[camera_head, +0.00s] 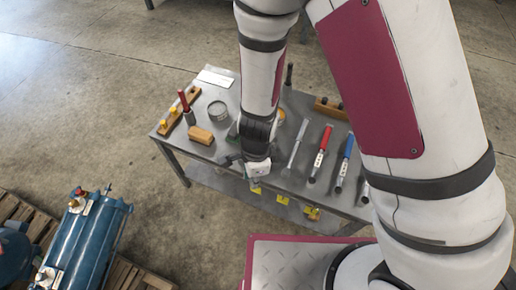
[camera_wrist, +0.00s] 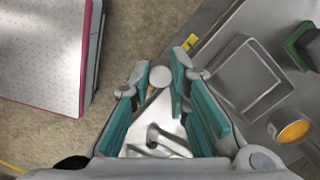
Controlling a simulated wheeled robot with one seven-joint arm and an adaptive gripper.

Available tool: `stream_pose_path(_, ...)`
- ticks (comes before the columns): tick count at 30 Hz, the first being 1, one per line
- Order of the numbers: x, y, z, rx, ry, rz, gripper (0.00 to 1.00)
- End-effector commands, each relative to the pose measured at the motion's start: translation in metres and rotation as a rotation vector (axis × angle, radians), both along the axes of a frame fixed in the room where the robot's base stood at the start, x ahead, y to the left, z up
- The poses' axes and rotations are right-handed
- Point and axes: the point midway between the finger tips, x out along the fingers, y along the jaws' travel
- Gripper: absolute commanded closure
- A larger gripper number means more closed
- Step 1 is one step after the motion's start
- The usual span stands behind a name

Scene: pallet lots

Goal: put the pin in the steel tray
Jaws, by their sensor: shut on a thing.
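The pin (camera_wrist: 160,77) shows in the wrist view as a pale round end between my fingertips; the rest of it is hard to make out. My gripper (camera_wrist: 161,82), with teal pads, is shut on it. In the head view my gripper (camera_head: 256,170) is at the bench's near edge, and the pin cannot be made out clearly there. The steel tray (camera_wrist: 248,76) appears to be the square, grey, rimmed shape on the bench, right of my fingertips in the wrist view. It looks empty. I cannot pick it out in the head view, where my arm covers part of the bench.
The grey bench (camera_head: 292,181) holds a wooden block (camera_head: 200,134), a round tin (camera_head: 218,111), a red-handled tool (camera_head: 325,138) and a blue-handled tool (camera_head: 348,147). An orange-topped round thing (camera_wrist: 291,128) is near the tray. A blue machine (camera_head: 85,241) stands on a pallet at left.

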Motion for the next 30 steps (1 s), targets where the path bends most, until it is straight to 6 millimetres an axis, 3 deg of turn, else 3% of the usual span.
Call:
stream_pose_path(4, -0.012, 0.000, -0.001, 0.003, 0.005, -0.057, 1.00)
stream_pose_path(8, -0.006, 0.000, -0.003, 0.004, 0.000, -0.073, 1.00)
stream_pose_path(24, 0.115, -0.005, -0.016, 0.004, 0.000, -0.068, 1.00)
stream_pose_path(30, 0.137, -0.006, -0.017, 0.005, 0.001, -0.070, 1.00)
